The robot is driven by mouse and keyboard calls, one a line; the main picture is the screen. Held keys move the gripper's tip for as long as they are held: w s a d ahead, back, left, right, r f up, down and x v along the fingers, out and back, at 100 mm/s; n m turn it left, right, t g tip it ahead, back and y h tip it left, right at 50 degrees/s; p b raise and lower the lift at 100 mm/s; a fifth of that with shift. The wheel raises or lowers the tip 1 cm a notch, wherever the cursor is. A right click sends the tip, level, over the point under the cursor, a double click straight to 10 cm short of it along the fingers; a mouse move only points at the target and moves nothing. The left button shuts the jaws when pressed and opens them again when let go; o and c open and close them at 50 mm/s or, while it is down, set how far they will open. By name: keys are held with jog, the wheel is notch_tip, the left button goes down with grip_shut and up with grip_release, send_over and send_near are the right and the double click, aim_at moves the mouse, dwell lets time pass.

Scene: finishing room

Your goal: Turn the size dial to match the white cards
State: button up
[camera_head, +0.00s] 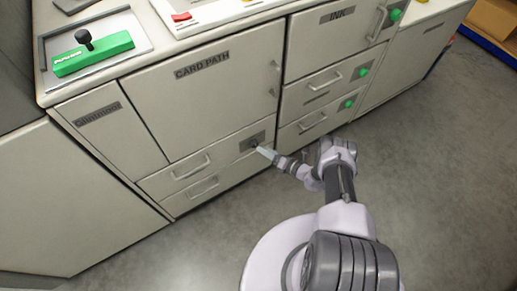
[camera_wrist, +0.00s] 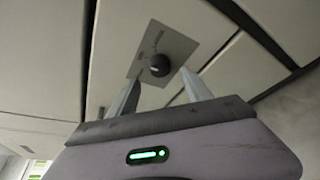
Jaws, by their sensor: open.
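The size dial is a small dark round knob (camera_wrist: 159,65) on a grey plate (camera_wrist: 177,45) set in a pale cabinet front. In the wrist view it lies just beyond my gripper (camera_wrist: 160,85), whose two pale fingers are open and point toward it, one on each side. I cannot tell whether the fingers touch it. In the head view my gripper (camera_head: 263,151) reaches the plate (camera_head: 252,142) low on the cabinet, right of a drawer handle. The dial's setting marks are too small to read. No white cards can be made out.
Above the dial is a door marked CARD PATH (camera_head: 202,100). A green block with a black knob (camera_head: 94,54) sits on the top left. Drawers with green knobs (camera_head: 363,71) stand to the right under INK (camera_head: 338,14). The grey floor (camera_head: 440,150) is clear.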

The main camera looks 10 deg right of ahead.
aim_at(256, 145)
jog(key=b+x, duration=0.1)
jog(key=x, duration=0.4)
jog(key=shift+w, duration=0.25)
grip_shut()
